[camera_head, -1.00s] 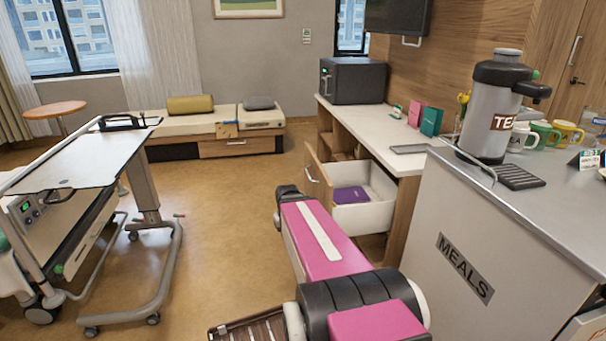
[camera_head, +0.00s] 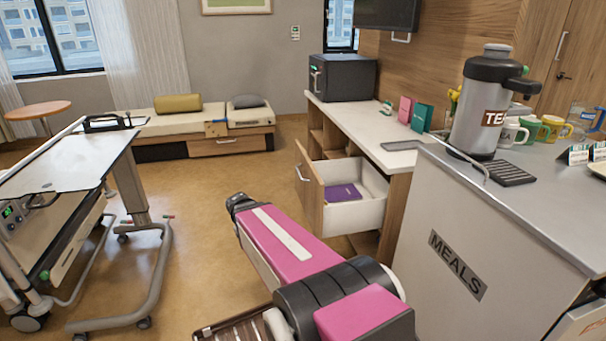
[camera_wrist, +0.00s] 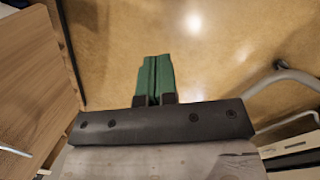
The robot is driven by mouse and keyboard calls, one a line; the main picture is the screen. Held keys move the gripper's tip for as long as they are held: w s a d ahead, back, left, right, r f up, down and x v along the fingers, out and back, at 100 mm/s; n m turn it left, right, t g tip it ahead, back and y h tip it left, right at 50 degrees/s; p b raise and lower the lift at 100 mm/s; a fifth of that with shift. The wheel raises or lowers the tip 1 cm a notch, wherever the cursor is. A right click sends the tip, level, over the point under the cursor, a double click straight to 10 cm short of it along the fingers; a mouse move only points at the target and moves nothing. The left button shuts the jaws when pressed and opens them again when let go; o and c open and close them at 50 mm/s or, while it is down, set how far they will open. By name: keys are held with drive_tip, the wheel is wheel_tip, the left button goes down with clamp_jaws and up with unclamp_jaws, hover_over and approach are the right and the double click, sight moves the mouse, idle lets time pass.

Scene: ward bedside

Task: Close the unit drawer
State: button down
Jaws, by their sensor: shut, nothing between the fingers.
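The unit drawer (camera_head: 358,214) stands pulled out of the wooden bedside unit (camera_head: 398,205) in the head view. It has a wood front (camera_head: 309,190) with a metal handle (camera_head: 301,173) and white inner walls. A purple book-like item (camera_head: 343,192) lies inside. My arm reaches forward to the left of the drawer, apart from its front in the picture. My gripper (camera_wrist: 154,60) shows in the wrist view with its green fingers together and empty, above bare floor. A wood panel (camera_wrist: 35,65), seemingly the drawer front, is at the left of that view. The fingertips are hidden in the head view.
A meals counter (camera_head: 480,255) with a tea urn (camera_head: 485,105) stands at the right. A wheeled overbed table (camera_head: 70,160) is at the left; its grey frame shows at the right of the wrist view (camera_wrist: 285,75). Open floor lies between.

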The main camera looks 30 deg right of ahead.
drive_tip(key=w+d+r+n+g+h, duration=0.1)
drive_tip(key=w+d+r+n+h, duration=0.2)
drive_tip(key=w+d+n+h, duration=0.5)
drive_tip(key=n+g+h, duration=0.3)
drive_tip(key=n+h, duration=0.1)
drive_tip(key=h, duration=0.3)
approach(309, 172)
drive_tip(key=shift+t, duration=0.3)
drive_tip(key=x, duration=0.7)
drive_tip(key=shift+s+d+r, duration=0.15)
drive_tip(key=shift+s+r, duration=0.15)
drive_tip(key=shift+s, duration=0.15)
drive_tip(key=shift+d, duration=0.1)
drive_tip(key=x, duration=2.9)
drive_tip(key=shift+s+d, duration=0.25)
drive_tip(key=shift+d, duration=0.15)
drive_tip(key=v, duration=1.5)
